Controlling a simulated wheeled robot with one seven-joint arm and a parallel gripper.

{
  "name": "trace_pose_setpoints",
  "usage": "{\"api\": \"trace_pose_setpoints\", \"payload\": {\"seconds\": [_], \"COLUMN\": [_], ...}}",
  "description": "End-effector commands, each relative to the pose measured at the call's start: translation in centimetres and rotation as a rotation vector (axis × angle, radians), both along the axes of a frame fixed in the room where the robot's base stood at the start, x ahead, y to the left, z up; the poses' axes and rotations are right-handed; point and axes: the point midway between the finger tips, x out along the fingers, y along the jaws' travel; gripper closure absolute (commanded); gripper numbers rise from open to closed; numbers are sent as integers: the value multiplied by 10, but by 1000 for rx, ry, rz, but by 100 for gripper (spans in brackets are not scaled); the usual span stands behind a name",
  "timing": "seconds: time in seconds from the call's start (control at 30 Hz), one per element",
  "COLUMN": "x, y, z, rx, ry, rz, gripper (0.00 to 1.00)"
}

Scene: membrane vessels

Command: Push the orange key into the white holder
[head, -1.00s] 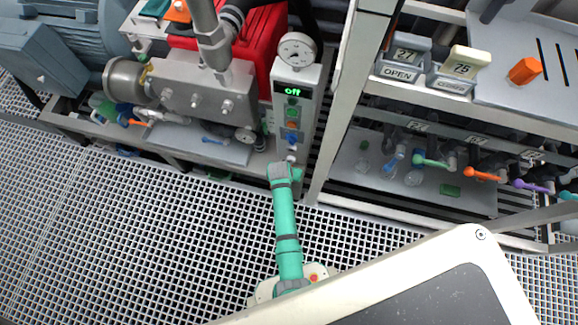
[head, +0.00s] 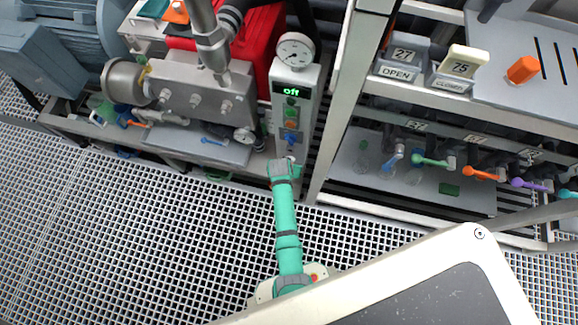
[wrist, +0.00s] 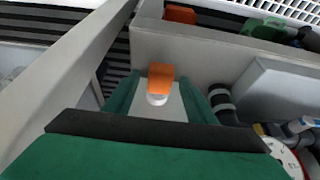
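In the wrist view the orange key (wrist: 160,72) stands in front of a pale panel face, between my two green fingers. The white holder (wrist: 157,99) shows as a small rounded part right at the key's lower edge; I cannot tell how deep the key sits in it. My gripper (wrist: 159,80) has a finger on each side of the key, with a narrow gap visible on both sides, so it looks open. In the head view my green arm reaches the foot of the grey control panel (head: 309,95); its wrist hides the fingers and the key there.
The panel carries a lit "Off" display (head: 291,91), buttons, a blue knob (head: 290,138) and a gauge (head: 295,50) on top. A metal frame post (head: 340,110) stands close on its right. Pump equipment (head: 200,90) is on the left. Grating floor (head: 150,240) lies open in front.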

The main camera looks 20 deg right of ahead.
Motion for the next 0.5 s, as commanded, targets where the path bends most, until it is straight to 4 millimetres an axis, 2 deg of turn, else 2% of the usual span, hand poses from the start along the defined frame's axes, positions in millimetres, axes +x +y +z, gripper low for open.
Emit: {"api": "trace_pose_setpoints", "payload": {"seconds": [0.27,0.5], "x": [-2,-13], "y": [2,8], "z": [6,38], "rx": [0,0], "ry": [0,-2], "rz": [0,-1], "gripper": [49,49]}}
